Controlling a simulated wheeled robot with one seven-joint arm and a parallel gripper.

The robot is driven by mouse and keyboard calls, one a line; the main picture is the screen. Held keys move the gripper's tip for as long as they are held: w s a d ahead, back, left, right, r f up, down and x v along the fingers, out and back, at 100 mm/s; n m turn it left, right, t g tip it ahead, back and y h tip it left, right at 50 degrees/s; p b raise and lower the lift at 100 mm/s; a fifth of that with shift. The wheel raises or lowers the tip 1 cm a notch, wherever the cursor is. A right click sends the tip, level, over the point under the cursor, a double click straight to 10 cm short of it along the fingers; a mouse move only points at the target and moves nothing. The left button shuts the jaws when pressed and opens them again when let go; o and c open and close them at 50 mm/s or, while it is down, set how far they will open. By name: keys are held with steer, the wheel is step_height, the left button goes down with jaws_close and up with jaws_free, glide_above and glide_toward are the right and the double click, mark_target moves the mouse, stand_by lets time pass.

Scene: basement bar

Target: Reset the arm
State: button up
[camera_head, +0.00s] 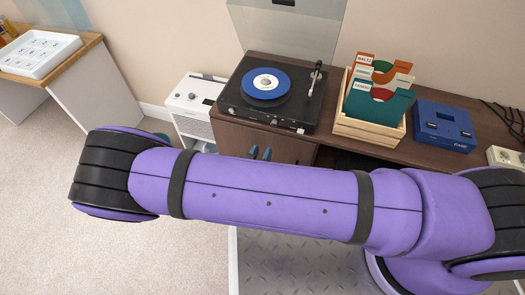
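My purple arm (268,200) with black bands lies across the middle of the head view, from a dark joint at the left to the right edge. The rest of the gripper is hidden behind the arm. Nothing held is visible.
Carpet (60,225) is clear at the left.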

stand_by(0.3)
steer(key=d+r+m+g, duration=0.5)
steer(key=d+r+m, duration=0.15)
steer(key=r, duration=0.35)
steer(key=w+d+r+m+g+h, duration=0.1)
steer(key=d+r+m+g, duration=0.45)
steer(key=r+m, duration=0.4)
steer(key=d+r+m+g, duration=0.5)
steer(key=r+g, duration=0.1)
steer(key=r, duration=0.5)
steer(key=s+d+r+m+t+y, duration=0.2)
steer(key=s+d+r+m+y, duration=0.2)
steer(key=s+r, duration=0.4)
steer(key=s+d+r+m+t+y, duration=0.3)
steer(key=s+r+m, duration=0.5)
steer(key=r, duration=0.4)
steer(key=s+d+y, duration=0.1)
steer(key=d, duration=0.1)
steer(key=shift+s+d+r+y, duration=0.25)
steer(key=shift+d+y, duration=0.1)
steer(key=shift+y, duration=0.05)
steer(key=shift+c, duration=0.4)
stand_by(1.0)
